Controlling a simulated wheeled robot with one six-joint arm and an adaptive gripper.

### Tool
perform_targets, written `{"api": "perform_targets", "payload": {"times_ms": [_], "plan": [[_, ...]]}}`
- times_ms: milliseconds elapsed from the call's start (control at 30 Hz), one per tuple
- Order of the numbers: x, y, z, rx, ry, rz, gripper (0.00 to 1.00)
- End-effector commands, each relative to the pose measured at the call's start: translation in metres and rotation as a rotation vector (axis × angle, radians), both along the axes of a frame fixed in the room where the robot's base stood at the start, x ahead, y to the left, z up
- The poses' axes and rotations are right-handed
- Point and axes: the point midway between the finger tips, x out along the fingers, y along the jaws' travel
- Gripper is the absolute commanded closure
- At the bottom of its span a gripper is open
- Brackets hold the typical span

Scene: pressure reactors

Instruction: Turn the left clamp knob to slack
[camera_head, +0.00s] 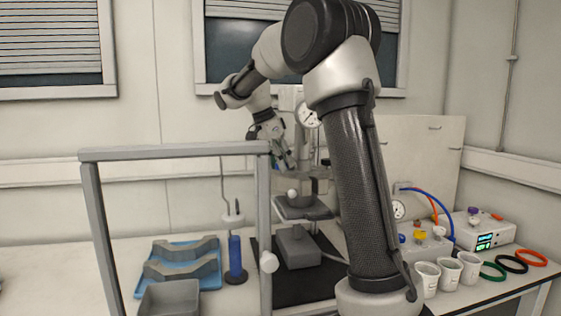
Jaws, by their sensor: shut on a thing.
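The pressure reactor (318,172) stands behind my arm at the middle of the bench, with a round gauge (308,115) on top. My gripper (284,163) points down at the left side of the reactor head and is shut on the left clamp knob. The knob is small and hidden by the fingers, so its turn angle cannot be seen. My arm hides the right part of the reactor. A pale ball (292,193) shows just below my gripper, above a grey platform (303,209).
A grey frame (175,151) with a pale knob (269,262) stands in front at left. White cups (449,273), coloured rings (513,264) and a control box (480,232) are at right.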

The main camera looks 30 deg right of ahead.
Motion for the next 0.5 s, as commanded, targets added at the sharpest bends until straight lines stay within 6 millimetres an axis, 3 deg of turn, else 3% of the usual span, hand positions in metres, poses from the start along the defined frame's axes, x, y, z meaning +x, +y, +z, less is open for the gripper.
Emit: {"api": "perform_targets", "payload": {"times_ms": [267, 500], "plan": [[-0.0007, 0.0, 0.0005, 0.0, -0.001, 0.046, 0.85], [-0.0016, -0.0002, 0.0009, 0.0, -0.002, 0.191, 0.85]]}}
